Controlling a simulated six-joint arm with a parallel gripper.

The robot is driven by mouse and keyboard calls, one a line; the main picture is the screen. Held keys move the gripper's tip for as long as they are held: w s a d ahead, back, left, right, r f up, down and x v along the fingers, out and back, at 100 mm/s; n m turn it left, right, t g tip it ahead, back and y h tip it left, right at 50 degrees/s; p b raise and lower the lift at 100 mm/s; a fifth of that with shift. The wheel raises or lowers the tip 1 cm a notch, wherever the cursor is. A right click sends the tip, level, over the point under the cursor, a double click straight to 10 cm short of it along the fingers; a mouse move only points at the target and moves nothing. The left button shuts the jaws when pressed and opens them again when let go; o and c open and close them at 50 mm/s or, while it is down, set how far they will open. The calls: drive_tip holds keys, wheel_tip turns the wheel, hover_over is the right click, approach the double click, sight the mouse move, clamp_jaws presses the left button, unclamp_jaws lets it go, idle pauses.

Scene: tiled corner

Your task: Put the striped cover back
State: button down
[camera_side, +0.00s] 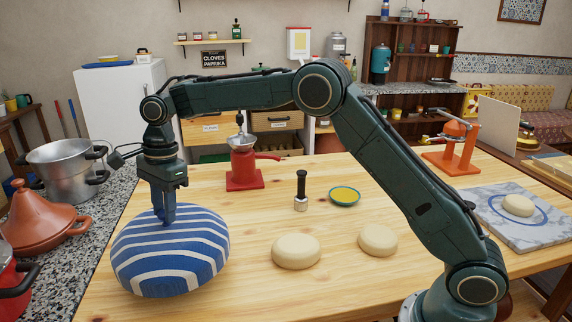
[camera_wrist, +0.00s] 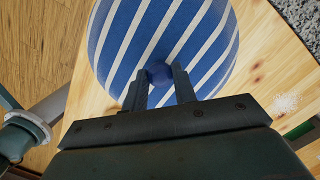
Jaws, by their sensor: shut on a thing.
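The striped cover (camera_side: 172,260) is a wide blue dome with white stripes at the front left of the wooden table. It also fills the top of the wrist view (camera_wrist: 205,45). My gripper (camera_side: 166,216) points straight down at the top of the cover. In the wrist view its two fingers (camera_wrist: 158,76) are shut on the small blue knob (camera_wrist: 159,71) in the middle of the cover. Whether anything lies under the cover is hidden, and I cannot tell whether its rim touches the table.
Two pale dough rounds (camera_side: 296,251) (camera_side: 378,240) lie right of the cover. Behind them are a black-handled stamp (camera_side: 301,190), a small yellow-filled bowl (camera_side: 344,196) and a red grinder (camera_side: 244,170). A steel pot (camera_side: 66,170) and a clay tagine (camera_side: 38,219) stand at left.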

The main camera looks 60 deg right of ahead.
sight(169, 227)
drive_tip(key=shift+f, duration=2.65)
drive_tip(key=c, duration=1.1)
unclamp_jaws()
drive_tip(key=shift+f, duration=0.15)
drive_tip(key=shift+d+r, duration=0.2)
drive_tip(key=shift+r, duration=1.1)
drive_tip(key=shift+d+r, duration=0.15)
drive_tip(key=shift+r, duration=1.1)
drive_tip(key=shift+d+r, duration=0.2)
drive_tip(key=shift+r, duration=1.1)
